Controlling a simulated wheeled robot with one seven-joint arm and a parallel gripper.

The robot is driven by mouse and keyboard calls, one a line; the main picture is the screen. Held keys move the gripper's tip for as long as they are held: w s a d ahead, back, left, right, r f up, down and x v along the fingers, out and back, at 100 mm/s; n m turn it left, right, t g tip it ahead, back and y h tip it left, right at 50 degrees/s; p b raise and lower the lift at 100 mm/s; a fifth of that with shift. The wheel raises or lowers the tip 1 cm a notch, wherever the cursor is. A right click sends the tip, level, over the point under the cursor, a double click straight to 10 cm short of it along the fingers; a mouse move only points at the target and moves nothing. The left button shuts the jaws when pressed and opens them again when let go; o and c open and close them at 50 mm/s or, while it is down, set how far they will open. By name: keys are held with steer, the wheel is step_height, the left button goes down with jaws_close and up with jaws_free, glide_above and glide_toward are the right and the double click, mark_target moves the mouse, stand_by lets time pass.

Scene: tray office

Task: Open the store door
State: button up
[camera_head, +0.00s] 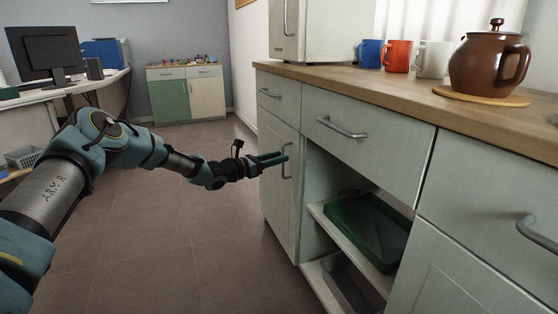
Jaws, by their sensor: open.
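A pale grey-green cabinet door (279,208) is closed at the left end of the counter's base units. No label shows which door is the store door.
A drawer (278,95) is above the door. To its right, an open shelf bay holds a green tray (365,235). The wooden counter (400,90) carries mugs and a brown teapot (487,65). The floor (180,230) left of the cabinet is clear.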

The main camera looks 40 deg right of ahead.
steer(key=shift+s+d, duration=0.1)
steer(key=shift+d, duration=0.35)
jaws_close()
stand_by(1.2)
